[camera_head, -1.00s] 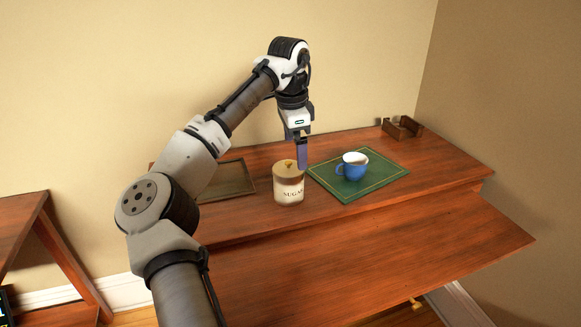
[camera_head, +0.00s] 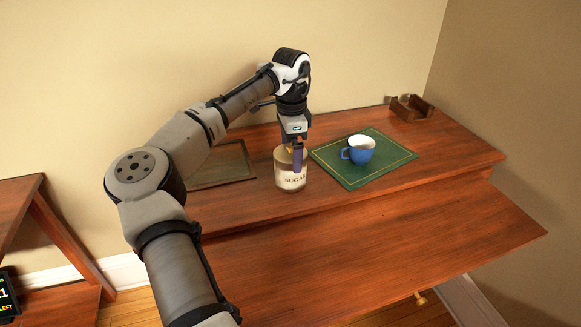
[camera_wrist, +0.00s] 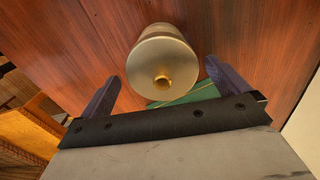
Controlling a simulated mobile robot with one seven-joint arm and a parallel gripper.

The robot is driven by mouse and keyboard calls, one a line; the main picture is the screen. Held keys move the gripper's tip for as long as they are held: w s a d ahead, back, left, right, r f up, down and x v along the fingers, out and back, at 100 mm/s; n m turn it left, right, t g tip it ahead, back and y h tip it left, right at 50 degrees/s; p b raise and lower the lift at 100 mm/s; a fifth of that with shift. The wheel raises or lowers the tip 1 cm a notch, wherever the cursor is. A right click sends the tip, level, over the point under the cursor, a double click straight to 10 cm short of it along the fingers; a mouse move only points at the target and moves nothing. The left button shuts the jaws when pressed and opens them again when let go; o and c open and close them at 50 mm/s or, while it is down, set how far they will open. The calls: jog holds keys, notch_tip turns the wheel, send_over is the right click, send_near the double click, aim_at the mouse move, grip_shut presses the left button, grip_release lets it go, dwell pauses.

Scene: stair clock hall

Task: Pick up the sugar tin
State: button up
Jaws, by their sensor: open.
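The sugar tin (camera_head: 289,179) is a cream cylinder with dark "SUGAR" lettering and a brass-coloured lid with a knob. It stands upright on the wooden desk, left of the green mat. My gripper (camera_head: 295,160) points down at the tin, with a finger in front of its upper part. In the wrist view the tin's lid and knob (camera_wrist: 162,75) show between and a little beyond the two fingers of my gripper (camera_wrist: 160,88). The fingers are wide apart, with a gap to the tin on each side. I cannot tell the exact finger height against the tin.
A blue cup (camera_head: 360,151) stands on the green mat (camera_head: 378,172) to the right. A dark flat tray (camera_head: 228,165) lies to the left, partly behind my arm. A small wooden holder (camera_head: 411,108) is at the back right. The desk's front part (camera_head: 390,240) is clear.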

notch_tip(320, 180, down, 5)
jog(key=shift+w+p, duration=0.15)
jog(key=shift+p, duration=0.25)
jog(key=shift+d, duration=0.1)
jog(key=c, duration=1.2)
jog(key=shift+c, duration=0.5)
jog(key=shift+r, duration=0.2)
